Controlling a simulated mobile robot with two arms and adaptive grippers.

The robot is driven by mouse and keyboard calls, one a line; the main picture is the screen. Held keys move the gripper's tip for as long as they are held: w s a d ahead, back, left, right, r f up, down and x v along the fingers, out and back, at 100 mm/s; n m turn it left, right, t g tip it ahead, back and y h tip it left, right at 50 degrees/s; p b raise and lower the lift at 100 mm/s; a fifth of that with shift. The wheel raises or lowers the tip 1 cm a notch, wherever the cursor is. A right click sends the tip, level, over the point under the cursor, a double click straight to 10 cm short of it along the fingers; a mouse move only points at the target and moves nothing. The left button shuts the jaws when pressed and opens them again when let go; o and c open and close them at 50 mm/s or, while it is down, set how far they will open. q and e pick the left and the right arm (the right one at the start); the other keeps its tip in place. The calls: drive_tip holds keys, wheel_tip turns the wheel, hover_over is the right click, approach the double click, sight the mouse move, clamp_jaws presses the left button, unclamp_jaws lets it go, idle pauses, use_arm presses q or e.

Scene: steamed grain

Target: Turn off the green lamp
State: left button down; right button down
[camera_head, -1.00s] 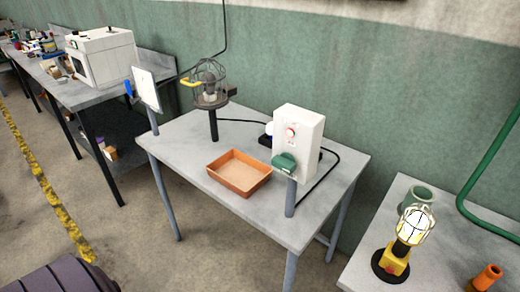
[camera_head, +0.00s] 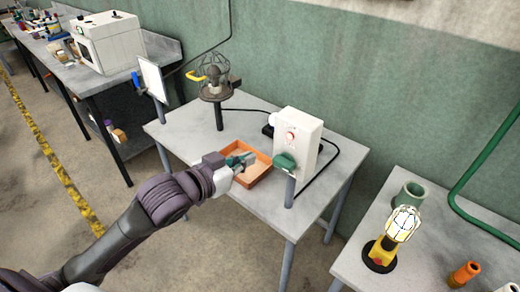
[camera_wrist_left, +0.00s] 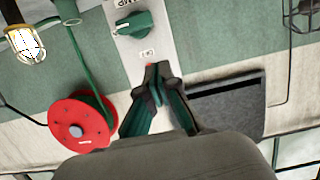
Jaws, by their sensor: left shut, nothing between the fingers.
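A white box (camera_head: 308,130) stands on the middle table. It carries a green knob (camera_head: 286,161) low on its front and a small round red-marked dial (camera_head: 291,137). The green knob also shows in the wrist view (camera_wrist_left: 135,23). A caged lamp (camera_head: 214,73) stands unlit on the table's far left. I cannot tell which lamp is the green one. My left gripper (camera_head: 246,157) is shut and empty. It appears over the orange tray, left of the knob and apart from it. In the wrist view its fingertips (camera_wrist_left: 157,70) show just below the knob. My right gripper is not in view.
The orange tray (camera_head: 262,173) lies on the middle table (camera_head: 237,122). A lit yellow caged lamp (camera_head: 400,224) and a green pot (camera_head: 411,194) stand on the right table. A white panel (camera_head: 153,78) rises at the table's left. A red reel (camera_wrist_left: 80,122) shows in the wrist view.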

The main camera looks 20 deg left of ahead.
use_arm(q)
drive_tip(key=shift+s+d+r, duration=0.2)
drive_tip(key=shift+s+r, duration=0.25)
drive_tip(key=shift+r, duration=0.35)
drive_tip(key=shift+w, duration=0.1)
drive_tip(key=p, duration=0.3)
hover_over(284, 163)
drive_tip(key=a, duration=0.3)
drive_tip(key=shift+s+d+f, duration=0.1)
drive_tip(key=shift+s+f, duration=0.1)
drive_tip(key=shift+f, duration=0.9)
wheel_tip(284, 163, down, 3)
drive_tip(key=shift+s, duration=0.15)
drive_tip(key=shift+s+f+p, duration=0.15)
drive_tip(key=shift+f+p, duration=0.2)
drive_tip(key=shift+f, duration=0.25)
